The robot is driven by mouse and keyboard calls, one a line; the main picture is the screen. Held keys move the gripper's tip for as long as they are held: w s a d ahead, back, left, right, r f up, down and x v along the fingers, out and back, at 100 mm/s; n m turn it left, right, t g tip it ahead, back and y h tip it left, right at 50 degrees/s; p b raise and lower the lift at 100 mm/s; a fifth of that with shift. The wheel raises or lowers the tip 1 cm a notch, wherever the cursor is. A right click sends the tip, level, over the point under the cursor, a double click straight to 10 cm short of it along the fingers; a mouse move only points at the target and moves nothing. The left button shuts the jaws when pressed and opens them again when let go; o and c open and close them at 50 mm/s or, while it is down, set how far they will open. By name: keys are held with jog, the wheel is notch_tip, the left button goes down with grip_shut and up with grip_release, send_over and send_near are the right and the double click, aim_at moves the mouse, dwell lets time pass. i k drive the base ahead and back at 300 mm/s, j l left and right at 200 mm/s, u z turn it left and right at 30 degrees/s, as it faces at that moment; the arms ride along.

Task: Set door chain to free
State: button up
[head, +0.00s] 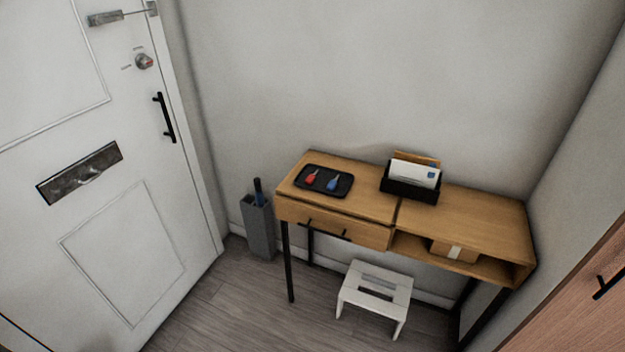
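The door chain (124,15) is at the top left in the head view, near the top of the white door (45,185). A metal plate sits on the door, and a thin bar or chain runs right from it to a fitting (152,8) at the door's edge. It appears to span between the two; the fine detail at the fitting is too small to tell. Below it are a round lock knob (144,61) and a black pull handle (164,117). The door looks closed. My gripper is not in view.
A wooden console table (460,214) stands against the wall, with a black key tray (324,193) and a letter holder (410,190). A white step stool (375,287) and a grey umbrella stand (257,228) are on the floor. Floor (225,305) before the door is clear.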

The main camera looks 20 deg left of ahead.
aim_at(99, 21)
jog(key=u, duration=2.3)
